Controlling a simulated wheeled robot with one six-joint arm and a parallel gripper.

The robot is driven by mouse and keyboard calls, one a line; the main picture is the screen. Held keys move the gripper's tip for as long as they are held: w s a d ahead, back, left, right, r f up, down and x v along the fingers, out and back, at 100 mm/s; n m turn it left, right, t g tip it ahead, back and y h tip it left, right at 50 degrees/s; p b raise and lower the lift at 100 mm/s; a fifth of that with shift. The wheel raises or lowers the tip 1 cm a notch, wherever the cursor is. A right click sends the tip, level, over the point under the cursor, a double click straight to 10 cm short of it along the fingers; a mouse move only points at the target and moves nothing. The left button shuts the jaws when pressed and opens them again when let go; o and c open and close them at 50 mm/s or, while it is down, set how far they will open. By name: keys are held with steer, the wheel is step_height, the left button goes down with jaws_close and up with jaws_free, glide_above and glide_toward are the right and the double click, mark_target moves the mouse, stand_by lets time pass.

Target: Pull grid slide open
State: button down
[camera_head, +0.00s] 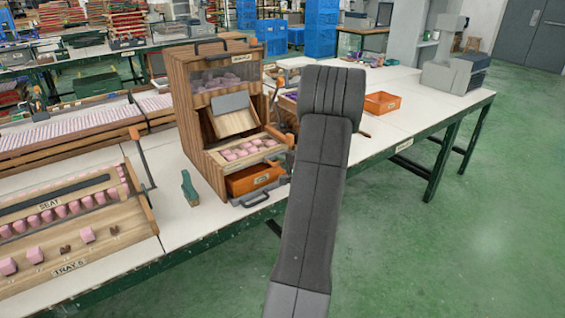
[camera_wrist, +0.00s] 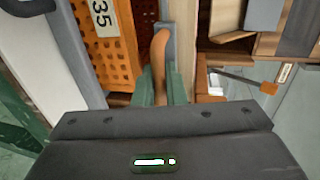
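The wooden cabinet (camera_head: 205,130) stands on the white table in the head view, with a tray of pink pieces (camera_head: 247,150) above an orange drawer (camera_head: 254,179). In the wrist view an orange perforated part (camera_wrist: 95,50) with a "35" label lies left of a curved wooden handle (camera_wrist: 159,58). The handle stands between the green fingers of my gripper (camera_wrist: 161,88), and I see no gap on either side. I cannot make out which slide the handle belongs to. In the head view my dark arm hides the gripper.
An orange bin (camera_head: 382,103) sits on the table right of my arm. A long tray with pink pieces (camera_head: 110,255) lies at the left front. A small green object (camera_head: 189,187) stands beside the cabinet. The green floor at the right is clear.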

steer(key=f+b+v, duration=0.1)
steer(key=b+v, duration=0.4)
steer(key=v, duration=0.3)
steer(key=shift+s+d+f+b, duration=0.3)
steer(key=shift+s+d+f, duration=0.1)
steer(key=shift+s, duration=0.1)
steer(key=c, duration=1.6)
jaws_free()
steer(key=shift+s, duration=0.1)
steer(key=shift+d, duration=0.1)
steer(key=shift+s+d, duration=0.1)
steer(key=v, duration=1.3)
steer(key=shift+s+d+r, duration=0.1)
steer(key=shift+s+r, duration=0.1)
steer(key=shift+s, duration=0.05)
steer(key=x, duration=1.4)
steer(key=shift+w, duration=0.25)
